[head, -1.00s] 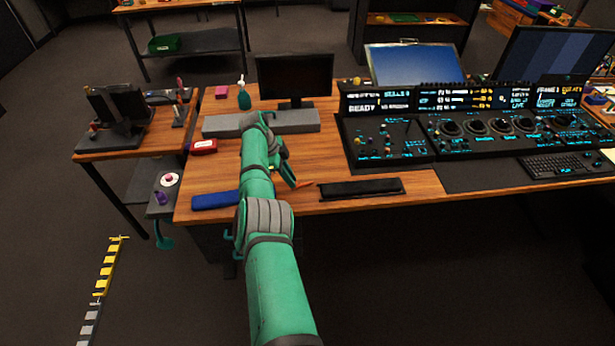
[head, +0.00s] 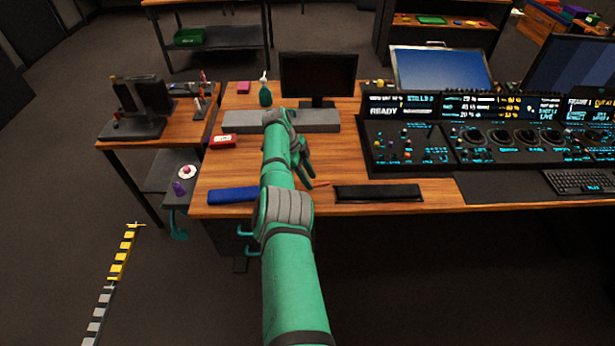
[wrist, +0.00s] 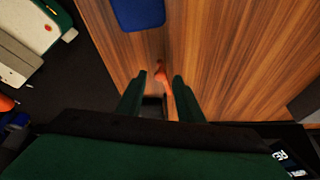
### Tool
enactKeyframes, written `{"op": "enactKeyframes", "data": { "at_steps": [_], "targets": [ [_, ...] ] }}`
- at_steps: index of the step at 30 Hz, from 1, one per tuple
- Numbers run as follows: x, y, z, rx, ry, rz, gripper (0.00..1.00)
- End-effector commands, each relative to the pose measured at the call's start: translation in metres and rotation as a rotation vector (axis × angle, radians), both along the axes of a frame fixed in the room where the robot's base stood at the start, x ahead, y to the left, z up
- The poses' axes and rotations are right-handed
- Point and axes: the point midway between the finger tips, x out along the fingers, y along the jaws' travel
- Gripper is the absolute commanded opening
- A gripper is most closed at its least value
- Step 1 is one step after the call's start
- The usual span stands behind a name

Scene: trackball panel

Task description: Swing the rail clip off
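A small orange piece (wrist: 161,74), seemingly the rail clip or its lever, shows between my fingers in the wrist view, over the wooden table. In the head view its orange tip (head: 321,184) sticks out beside my fingers near the table's front edge. My gripper (wrist: 160,78) is open, with one finger on each side of the orange piece. I cannot tell whether either finger touches it. In the head view my gripper (head: 304,170) points down at the table and is partly hidden by my arm. The clip's base is hard to make out.
A blue box (head: 232,195) lies left of my arm, and a black tray (head: 378,192) lies to the right. A grey block (head: 310,121) and a monitor (head: 318,75) stand behind. A control console (head: 490,140) fills the right side. A red box (head: 222,140) is at left.

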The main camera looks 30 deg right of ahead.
Motion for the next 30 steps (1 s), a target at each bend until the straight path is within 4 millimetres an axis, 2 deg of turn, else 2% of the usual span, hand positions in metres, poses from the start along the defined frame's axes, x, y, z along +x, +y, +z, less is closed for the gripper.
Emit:
{"op": "enactKeyframes", "data": {
  "at_steps": [7, 11, 24, 30],
  "targets": [
    [0.003, 0.004, 0.003, 0.002, -0.002, 0.004, 0.34],
    [0.006, 0.006, 0.013, 0.001, -0.005, 0.003, 0.34],
    [0.024, 0.029, 0.083, 0.0, -0.004, 0.003, 0.34],
    [0.027, 0.035, 0.098, 0.002, -0.001, 0.003, 0.34]
  ]
}}
